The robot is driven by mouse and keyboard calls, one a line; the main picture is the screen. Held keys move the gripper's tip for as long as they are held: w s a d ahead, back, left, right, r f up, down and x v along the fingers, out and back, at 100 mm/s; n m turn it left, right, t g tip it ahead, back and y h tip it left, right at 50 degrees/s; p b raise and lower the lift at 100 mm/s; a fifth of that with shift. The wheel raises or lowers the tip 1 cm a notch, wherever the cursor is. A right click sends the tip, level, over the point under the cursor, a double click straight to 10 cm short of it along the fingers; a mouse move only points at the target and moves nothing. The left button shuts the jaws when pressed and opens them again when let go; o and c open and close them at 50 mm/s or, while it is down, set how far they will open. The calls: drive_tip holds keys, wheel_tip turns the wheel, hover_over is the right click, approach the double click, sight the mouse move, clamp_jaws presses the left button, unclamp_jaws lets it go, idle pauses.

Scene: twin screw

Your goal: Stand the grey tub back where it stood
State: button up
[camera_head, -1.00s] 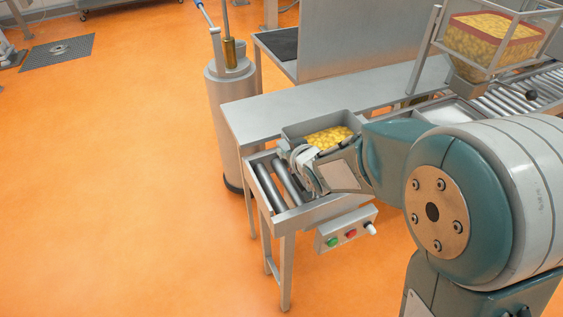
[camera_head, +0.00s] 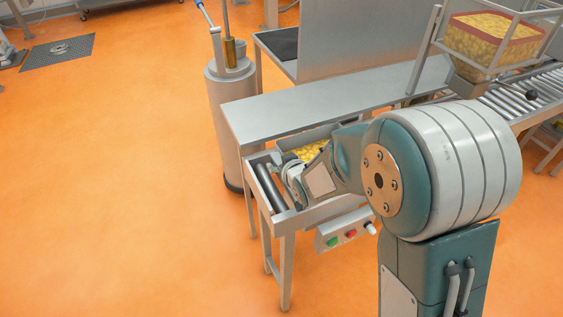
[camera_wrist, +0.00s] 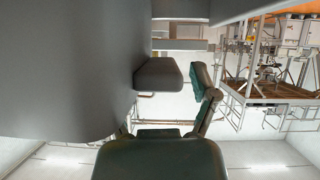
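The grey tub (camera_head: 320,132), filled with yellow pieces, is at the roller end of the conveyor in the head view. It sits low, beside the grey bench top, and my arm covers its right part. My gripper (camera_head: 291,173) is at its near side. In the wrist view the tub's grey wall (camera_wrist: 70,70) fills the left, with a grey lug (camera_wrist: 158,75) sticking out beside a finger of my gripper (camera_wrist: 203,88). The other finger is hidden. The grip appears to be on the lug, and whether the tub's base touches the rollers is hidden.
Bare rollers (camera_head: 268,188) lie left of my gripper inside the conveyor frame. A button box (camera_head: 345,230) hangs below the frame. The grey bench top (camera_head: 300,105) runs behind and is clear. A hopper of yellow pieces (camera_head: 492,40) stands at the back right.

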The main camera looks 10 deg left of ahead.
drive_tip(key=shift+r, duration=0.1)
drive_tip(key=shift+s+d+r, duration=0.15)
drive_tip(key=shift+s+r, duration=0.05)
drive_tip(key=shift+s, duration=0.05)
drive_tip(key=v, duration=1.1)
drive_tip(key=shift+s, duration=0.15)
drive_tip(key=shift+d, duration=0.15)
drive_tip(key=s+d+r+m+g+h, duration=0.1)
drive_tip(key=s+d+r+m+h, duration=0.3)
drive_tip(key=d, duration=0.5)
drive_tip(key=s+d+r+m+g+h, duration=0.1)
drive_tip(key=s+d+r+h, duration=0.1)
drive_tip(key=s+d+r, duration=0.35)
drive_tip(key=s+d+m+g, duration=0.2)
drive_tip(key=s+d, duration=0.3)
drive_tip(key=s, duration=0.4)
drive_tip(key=shift+r+g, duration=0.2)
drive_tip(key=shift+g, duration=0.2)
